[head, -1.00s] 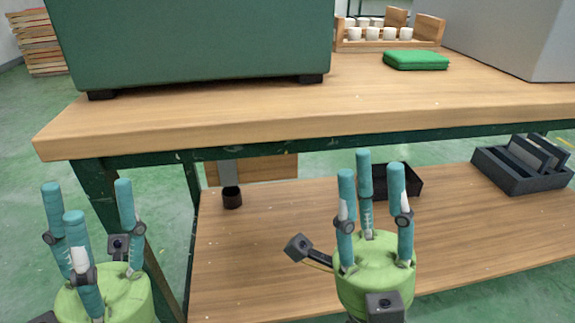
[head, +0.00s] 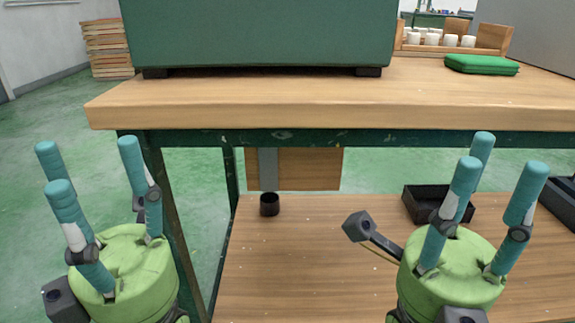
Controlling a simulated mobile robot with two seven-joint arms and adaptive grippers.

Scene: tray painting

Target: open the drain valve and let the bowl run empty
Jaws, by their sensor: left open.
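I see no bowl and no drain valve that I can make out in the head view. My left gripper (head: 88,180) is at the lower left, left of the table's end, with its teal fingers spread upward and nothing between them. My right gripper (head: 490,172) is at the lower right, in front of the lower shelf, with its fingers also apart and empty. Neither gripper touches anything that I can see.
A large green case (head: 258,35) stands on the wooden tabletop (head: 300,100). The lower shelf (head: 290,265) holds a small black cup (head: 269,205) and a black tray (head: 422,202).

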